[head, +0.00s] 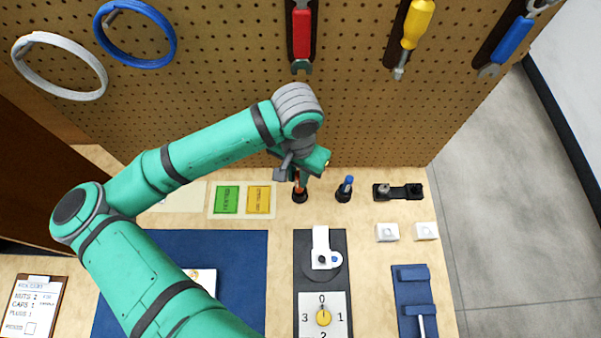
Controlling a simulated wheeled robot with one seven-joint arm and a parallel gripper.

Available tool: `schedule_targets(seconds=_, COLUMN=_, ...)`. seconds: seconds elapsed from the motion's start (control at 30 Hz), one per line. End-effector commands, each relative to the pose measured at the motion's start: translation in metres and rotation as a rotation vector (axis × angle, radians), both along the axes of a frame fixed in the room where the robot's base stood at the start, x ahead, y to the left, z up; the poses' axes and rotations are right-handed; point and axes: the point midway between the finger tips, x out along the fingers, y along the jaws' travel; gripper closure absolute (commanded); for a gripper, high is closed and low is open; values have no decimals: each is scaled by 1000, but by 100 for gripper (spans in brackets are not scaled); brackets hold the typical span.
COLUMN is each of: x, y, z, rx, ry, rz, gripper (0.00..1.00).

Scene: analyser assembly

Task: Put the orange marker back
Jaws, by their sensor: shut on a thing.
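The orange marker (298,185) stands roughly upright at a small black round holder (300,196) near the back of the bench. Its lower part shows, and its upper part is hidden by my gripper. My gripper (301,177) is shut on the marker, directly above this holder. The marker's lower end appears to be at or in the holder; its exact depth cannot be told. A blue marker (347,184) stands in a second black holder (344,196) just to the right.
A pegboard (220,100) with hanging tools rises behind the bench. Green (227,199) and yellow (259,199) cards lie left of the holders. A black fixture (398,191) and white blocks (387,232) sit to the right. A dial panel (323,316) is in front.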

Motion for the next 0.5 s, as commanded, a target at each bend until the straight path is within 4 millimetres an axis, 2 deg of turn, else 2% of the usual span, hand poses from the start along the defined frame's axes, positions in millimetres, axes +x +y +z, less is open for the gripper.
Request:
schedule_targets(seconds=0.3, x=3, y=2, z=-36, rx=0, ry=1, rz=7, gripper=100)
schedule_targets(seconds=0.5, x=3, y=2, z=-40, rx=0, ry=-1, rz=7, gripper=100)
